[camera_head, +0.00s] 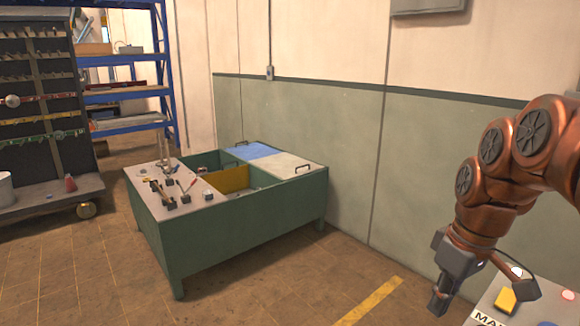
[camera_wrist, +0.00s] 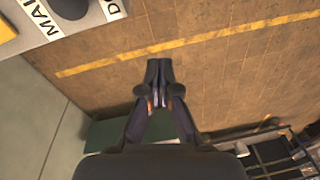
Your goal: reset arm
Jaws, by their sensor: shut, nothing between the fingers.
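My copper-coloured arm comes in from the right edge of the head view, bent downward. My gripper (camera_head: 437,302) hangs at its end, just left of a light panel with a yellow button. In the wrist view my gripper (camera_wrist: 158,68) shows its dark fingertips together, with nothing between them. It is above the brown tiled floor and touches nothing that I can see.
The panel (camera_head: 545,306) with a yellow button (camera_head: 505,300) and lit lamps is close to my gripper. A green workbench (camera_head: 240,236) with levers stands against the wall. Blue shelving (camera_head: 125,92) and a tool cart (camera_head: 35,200) are at left. Floor (camera_head: 270,290) between is clear.

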